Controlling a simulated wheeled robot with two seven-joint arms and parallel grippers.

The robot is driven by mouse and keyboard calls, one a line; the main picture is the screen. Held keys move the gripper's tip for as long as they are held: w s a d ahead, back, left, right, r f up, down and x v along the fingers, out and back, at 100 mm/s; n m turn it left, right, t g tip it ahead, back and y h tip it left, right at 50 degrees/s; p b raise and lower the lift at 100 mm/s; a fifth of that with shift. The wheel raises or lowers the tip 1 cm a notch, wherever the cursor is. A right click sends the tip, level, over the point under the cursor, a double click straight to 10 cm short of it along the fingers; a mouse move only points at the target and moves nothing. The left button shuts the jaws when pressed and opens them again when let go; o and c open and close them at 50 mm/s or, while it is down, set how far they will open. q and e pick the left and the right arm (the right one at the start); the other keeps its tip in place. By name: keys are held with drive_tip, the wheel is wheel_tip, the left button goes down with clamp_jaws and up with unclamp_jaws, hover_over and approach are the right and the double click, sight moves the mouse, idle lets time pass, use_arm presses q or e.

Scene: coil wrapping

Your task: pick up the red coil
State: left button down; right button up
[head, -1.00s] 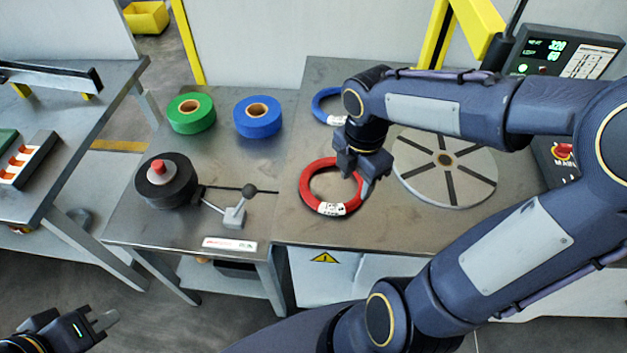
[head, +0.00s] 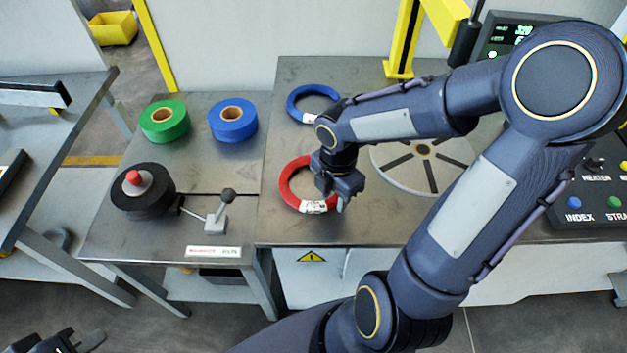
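The red coil (head: 291,185) lies on the steel table as a ring with a white label at its near side. My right gripper (head: 336,199) points down at the coil's right side and covers part of that rim. Its fingers are partly hidden by its own body, so I cannot tell whether they hold the rim. My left gripper (head: 85,342) is low at the bottom left corner, away from the tables, with its fingers apart and nothing seen between them.
A blue coil (head: 296,106) lies behind the red one. A round slotted turntable (head: 455,154) is to the right, partly behind my arm. Green tape (head: 164,122), blue tape (head: 233,120), a black roll (head: 150,198) and a small lever (head: 216,220) stand on the left.

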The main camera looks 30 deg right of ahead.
clamp_jaws()
drive_tip(key=shift+r, duration=0.15)
